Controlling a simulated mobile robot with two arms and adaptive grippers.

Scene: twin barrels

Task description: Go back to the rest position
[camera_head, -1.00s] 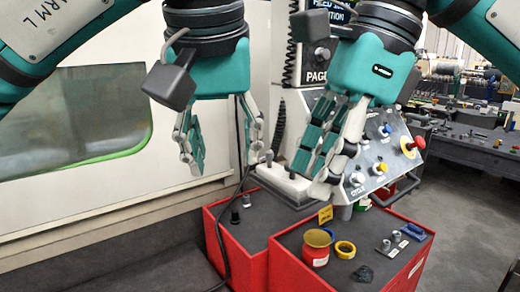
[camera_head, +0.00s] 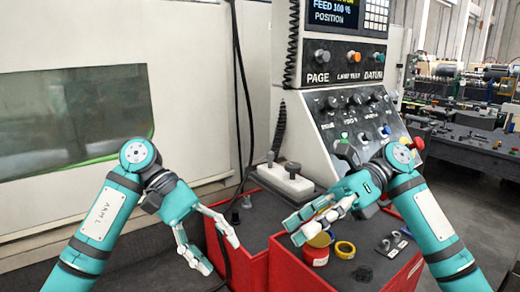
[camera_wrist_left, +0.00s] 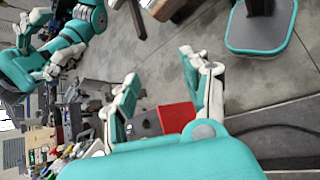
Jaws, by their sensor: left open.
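My left gripper (camera_head: 218,254) hangs at the lower middle of the head view, pointing down and right, with its two fingers apart and nothing between them. Its open fingers also show in the left wrist view (camera_wrist_left: 158,82), over the floor. My right gripper (camera_head: 294,231) points left, in front of the control panel and over the front red bin from this viewpoint. Its fingers look apart and hold nothing visible. My two forearms rise from the lower corners of the head view with the elbows bent.
The front red bin (camera_head: 288,272) carries a red can (camera_head: 316,255), a yellow ring (camera_head: 345,249) and small blue parts. Another red bin stands behind it. A machine with a control panel (camera_head: 350,112) rises behind.

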